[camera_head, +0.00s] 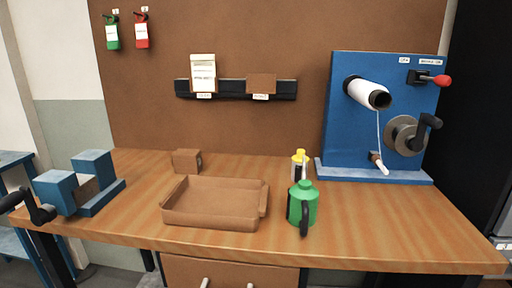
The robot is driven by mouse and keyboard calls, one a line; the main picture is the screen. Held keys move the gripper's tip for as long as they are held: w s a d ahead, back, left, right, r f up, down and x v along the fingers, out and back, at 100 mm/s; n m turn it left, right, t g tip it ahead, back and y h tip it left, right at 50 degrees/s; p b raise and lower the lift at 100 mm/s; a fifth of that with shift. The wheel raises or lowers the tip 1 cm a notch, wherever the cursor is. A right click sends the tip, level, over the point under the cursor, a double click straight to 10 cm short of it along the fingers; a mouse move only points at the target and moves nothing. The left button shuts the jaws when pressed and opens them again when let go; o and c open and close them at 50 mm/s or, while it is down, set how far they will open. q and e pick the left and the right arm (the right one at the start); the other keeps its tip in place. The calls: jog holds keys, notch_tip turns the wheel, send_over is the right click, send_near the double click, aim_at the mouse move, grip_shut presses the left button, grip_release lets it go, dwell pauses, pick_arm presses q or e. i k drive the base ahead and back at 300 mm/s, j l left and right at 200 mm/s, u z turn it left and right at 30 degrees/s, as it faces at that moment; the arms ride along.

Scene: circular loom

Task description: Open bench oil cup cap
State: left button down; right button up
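A green oil can (304,206) with a pale spout top and a dark handle stands upright on the bench, right of centre. Just behind it stands a small bottle with a yellow cap (300,157); its cap is on and the can hides its lower part. I cannot tell from this view which of these, if either, is the bench oil cup. Neither of my grippers shows in the head view.
The wooden bench (390,228) has free room at front right. A brown tray (215,222) and a small brown block (187,161) lie left of the can. A blue vise (93,165) stands far left. The blue loom panel (345,140) with crank and spool stands back right.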

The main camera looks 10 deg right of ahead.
aim_at(298, 158)
jog(key=i+j+z, duration=0.3)
jog(key=z, duration=0.2)
jog(key=i+j+z, duration=0.35)
jog(key=j+z, duration=0.15)
